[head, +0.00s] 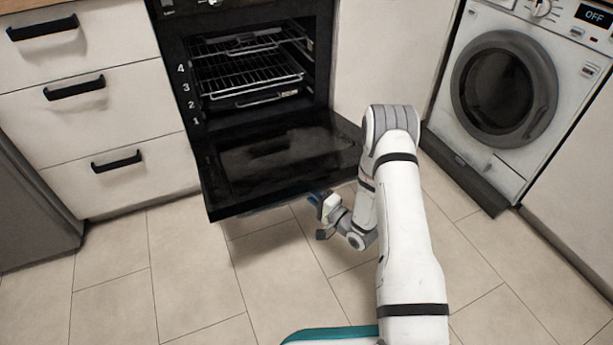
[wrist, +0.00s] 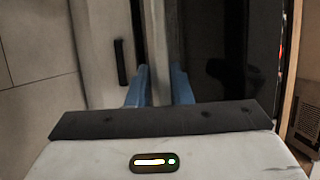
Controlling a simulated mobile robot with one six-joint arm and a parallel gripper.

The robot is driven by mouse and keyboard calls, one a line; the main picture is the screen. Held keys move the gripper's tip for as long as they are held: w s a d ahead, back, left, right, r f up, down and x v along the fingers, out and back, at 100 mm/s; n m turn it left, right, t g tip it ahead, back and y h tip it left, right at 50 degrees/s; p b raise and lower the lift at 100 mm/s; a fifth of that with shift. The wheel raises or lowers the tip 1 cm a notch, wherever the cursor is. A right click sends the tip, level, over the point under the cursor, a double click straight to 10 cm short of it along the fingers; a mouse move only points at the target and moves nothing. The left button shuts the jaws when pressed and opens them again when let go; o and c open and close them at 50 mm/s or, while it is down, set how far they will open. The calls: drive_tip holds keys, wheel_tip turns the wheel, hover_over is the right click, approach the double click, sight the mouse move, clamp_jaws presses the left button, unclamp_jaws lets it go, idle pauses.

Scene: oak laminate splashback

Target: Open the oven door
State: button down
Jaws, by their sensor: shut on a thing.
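The oven door (head: 270,165) is swung down and lies far open, close to level, in front of the oven (head: 250,70). Its dark inner face shows in the head view. My gripper (head: 319,198) is at the door's front edge, right of its middle. In the wrist view, the blue fingers of my gripper (wrist: 160,88) are shut on the oven door handle (wrist: 158,60), a pale bar running between them. The dark door face (wrist: 218,50) lies to the right of the fingers. The exact contact is partly hidden by the gripper.
Inside the oven are wire racks (head: 245,72). White drawers (head: 112,105) with black handles stand to the left. A washing machine (head: 505,90) with its round door closed stands to the right. The tiled floor (head: 185,275) in front is clear.

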wheel_tip(320, 180, down, 9)
drive_tip(key=n+t+y, duration=0.1)
drive_tip(key=y, duration=0.1)
drive_tip(key=shift+a+n, duration=0.3)
drive_tip(key=shift+a, duration=0.1)
drive_tip(key=shift+s+f, duration=0.1)
drive_tip(key=c, duration=1.1)
unclamp_jaws()
drive_tip(key=shift+d, duration=0.15)
drive_tip(key=p+v, duration=0.2)
drive_tip(key=v, duration=0.5)
drive_tip(key=shift+s+d+f+p, duration=0.25)
drive_tip(key=shift+p, duration=0.05)
